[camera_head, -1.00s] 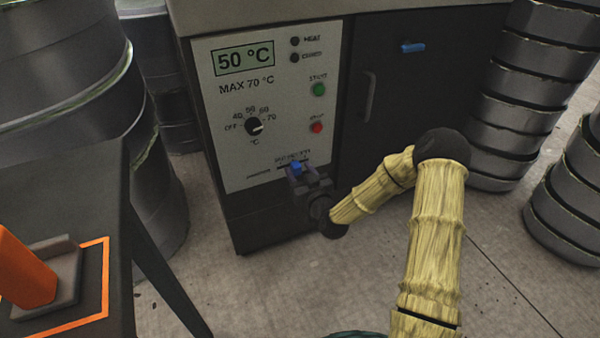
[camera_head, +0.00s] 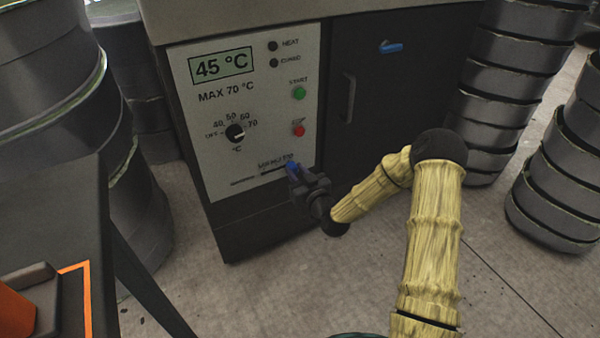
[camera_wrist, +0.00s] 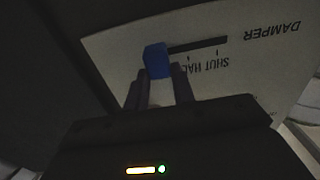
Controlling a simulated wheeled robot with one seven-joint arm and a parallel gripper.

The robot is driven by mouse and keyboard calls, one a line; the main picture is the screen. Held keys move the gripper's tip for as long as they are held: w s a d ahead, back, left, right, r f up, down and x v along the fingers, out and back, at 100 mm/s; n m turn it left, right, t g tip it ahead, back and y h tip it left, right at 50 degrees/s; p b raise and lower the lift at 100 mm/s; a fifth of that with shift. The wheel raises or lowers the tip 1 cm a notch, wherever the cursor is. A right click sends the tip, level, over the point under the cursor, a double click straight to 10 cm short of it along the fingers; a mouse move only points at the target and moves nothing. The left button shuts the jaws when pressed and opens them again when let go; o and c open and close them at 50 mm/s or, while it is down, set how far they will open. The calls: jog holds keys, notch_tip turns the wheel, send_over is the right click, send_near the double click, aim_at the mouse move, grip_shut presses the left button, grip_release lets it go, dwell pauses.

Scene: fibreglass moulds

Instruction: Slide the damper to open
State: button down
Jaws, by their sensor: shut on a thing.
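The damper's blue knob (camera_head: 293,170) sits low on the white panel, at the right end of its dark slot (camera_head: 272,170). In the wrist view the picture is upside down, and the knob (camera_wrist: 156,60) is at the left end of the slot (camera_wrist: 200,45). The words DAMPER, SHUT and part of HALF show there; any mark at the knob's end is hidden by my fingers. My gripper (camera_head: 300,178) is shut on the knob, with one finger (camera_wrist: 181,84) on its right side in the wrist view.
The oven panel (camera_head: 225,110) has a display (camera_head: 223,65) reading 45 °C, a black dial (camera_head: 235,133), a green button (camera_head: 299,93) and a red button (camera_head: 298,130). Round grey mould stacks (camera_head: 510,90) flank the oven. A dark table (camera_head: 40,215) stands at left.

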jog(key=shift+d, duration=0.25)
jog(key=c, duration=1.2)
grip_release()
jog(key=shift+o, duration=0.2)
jog(key=shift+s, duration=0.2)
jog(key=p+v, duration=0.5)
jog(key=v, duration=1.2)
